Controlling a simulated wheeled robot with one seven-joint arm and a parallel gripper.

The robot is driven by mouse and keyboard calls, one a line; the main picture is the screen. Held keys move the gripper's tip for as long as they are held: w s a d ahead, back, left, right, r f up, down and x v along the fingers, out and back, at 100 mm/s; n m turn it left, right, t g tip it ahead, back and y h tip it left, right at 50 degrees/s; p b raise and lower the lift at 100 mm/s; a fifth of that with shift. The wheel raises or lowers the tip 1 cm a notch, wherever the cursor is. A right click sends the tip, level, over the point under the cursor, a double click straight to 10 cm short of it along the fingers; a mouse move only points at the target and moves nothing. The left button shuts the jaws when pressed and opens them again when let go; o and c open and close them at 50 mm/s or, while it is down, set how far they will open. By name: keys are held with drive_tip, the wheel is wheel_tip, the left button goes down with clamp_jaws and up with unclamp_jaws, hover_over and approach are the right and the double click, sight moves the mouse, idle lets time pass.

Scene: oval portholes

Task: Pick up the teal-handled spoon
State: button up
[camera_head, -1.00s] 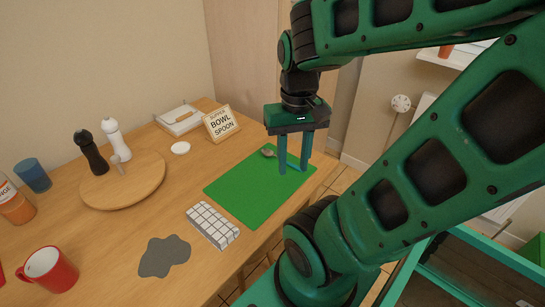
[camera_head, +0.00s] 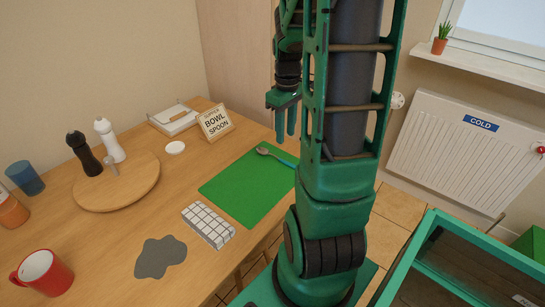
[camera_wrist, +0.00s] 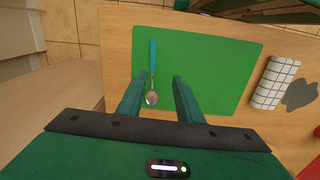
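The teal-handled spoon (camera_head: 276,157) lies on the green mat (camera_head: 236,192) near its far right edge. In the wrist view the spoon (camera_wrist: 153,62) lies lengthwise, its metal bowl toward me and its teal handle pointing away. My gripper (camera_head: 285,137) is above and beyond the spoon in the head view, apart from it. In the wrist view my gripper (camera_wrist: 158,80) is open and empty, with the spoon's bowl showing between its fingers and the handle reaching past the tips. My arm partly hides the area right of the mat.
A card reading "BOWL SPOON" (camera_head: 215,122) stands behind the mat. A checkered block or folded cloth (camera_head: 208,224) and a grey patch (camera_head: 160,257) lie in front. A round board (camera_head: 118,190) holds two mills. A red mug (camera_head: 43,273) stands at the left.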

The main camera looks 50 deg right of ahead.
sight(284, 160)
drive_tip(key=shift+n, duration=0.3)
drive_tip(key=f, duration=0.4)
drive_tip(key=w+d+f, duration=0.1)
drive_tip(key=f, duration=0.7)
drive_tip(key=shift+w+d+f, duration=0.15)
drive_tip(key=shift+w+d, duration=0.05)
drive_tip(key=shift+d, duration=0.2)
clamp_jaws()
